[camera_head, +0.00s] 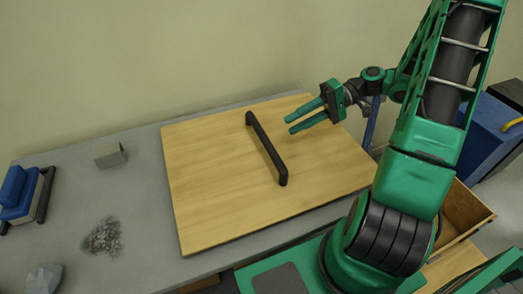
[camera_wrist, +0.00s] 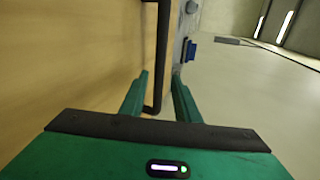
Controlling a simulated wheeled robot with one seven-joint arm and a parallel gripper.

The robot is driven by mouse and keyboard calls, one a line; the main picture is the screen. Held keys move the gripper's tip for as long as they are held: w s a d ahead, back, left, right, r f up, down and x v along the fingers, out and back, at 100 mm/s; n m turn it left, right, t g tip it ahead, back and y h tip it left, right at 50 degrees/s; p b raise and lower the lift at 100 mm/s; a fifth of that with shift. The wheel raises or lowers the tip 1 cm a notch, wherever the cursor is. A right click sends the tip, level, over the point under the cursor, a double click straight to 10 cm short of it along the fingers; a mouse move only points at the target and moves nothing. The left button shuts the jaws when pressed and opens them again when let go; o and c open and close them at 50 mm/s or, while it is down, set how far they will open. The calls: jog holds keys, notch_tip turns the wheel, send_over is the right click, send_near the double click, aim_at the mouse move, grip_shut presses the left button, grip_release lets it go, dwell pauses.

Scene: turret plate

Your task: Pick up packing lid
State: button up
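The packing lid (camera_head: 215,185) is a wide, flat wooden board lying on a grey table in the head view. A long black bar handle (camera_head: 266,148) stands across its middle. My gripper (camera_head: 288,124) is open and empty, to the right of the handle, with its green fingers pointing left towards it. A gap shows between fingertips and handle. In the wrist view the lid (camera_wrist: 75,60) fills the left side, and the handle (camera_wrist: 161,50) appears between the two spread fingers (camera_wrist: 160,77). How far the handle is beyond the tips is hard to tell there.
The grey table (camera_head: 140,225) holds a blue and grey block (camera_head: 22,195), a small grey box (camera_head: 110,155), a pile of grey bits (camera_head: 103,237) and a grey lump (camera_head: 45,278) at left. A wooden box (camera_head: 462,215) and a blue bin (camera_head: 490,125) stand at right.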

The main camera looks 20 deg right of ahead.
aim_at(264, 139)
jog(key=x, duration=0.4)
jog(key=shift+a, duration=0.15)
jog(key=shift+x, duration=3.2)
jog(key=shift+w+f, duration=0.1)
jog(key=shift+c, duration=0.6)
grip_shut()
